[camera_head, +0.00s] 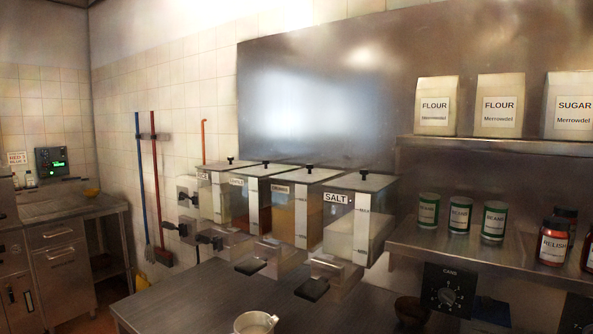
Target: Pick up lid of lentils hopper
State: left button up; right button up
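A row of clear hoppers with dark-knobbed lids stands along the wall above the steel counter in the head view. The front one is the salt hopper (347,228), labelled SALT, with white contents. Behind it are a hopper with orange-yellow contents (283,220), one with reddish-brown contents (238,212) and one with pale contents (206,200). Their labels are too small to read surely, so I cannot tell for certain which holds lentils. The lid (265,169) of the reddish-brown hopper is seated on top. Neither of my grippers is in view.
Dispenser levers (312,288) jut out below the hoppers over the steel counter (185,300). A metal pot (255,322) stands at its front. Shelves at right hold flour bags (436,105), a sugar bag (571,105), green cans (460,214) and relish jars (554,242).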

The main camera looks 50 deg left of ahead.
aim_at(267, 169)
jog(key=k+j+z, duration=0.2)
jog(key=j, duration=0.15)
jog(key=j+z, duration=0.2)
jog(key=j, duration=0.15)
jog(key=k+j+z, duration=0.3)
jog(key=j, duration=0.25)
jog(key=k+j, duration=0.2)
jog(key=j, duration=0.15)
jog(key=k+j+z, duration=0.15)
jog(key=j, duration=0.2)
jog(key=k+j, duration=0.3)
jog(key=j, duration=0.15)
jog(key=k+j, duration=0.3)
jog(key=j, duration=0.2)
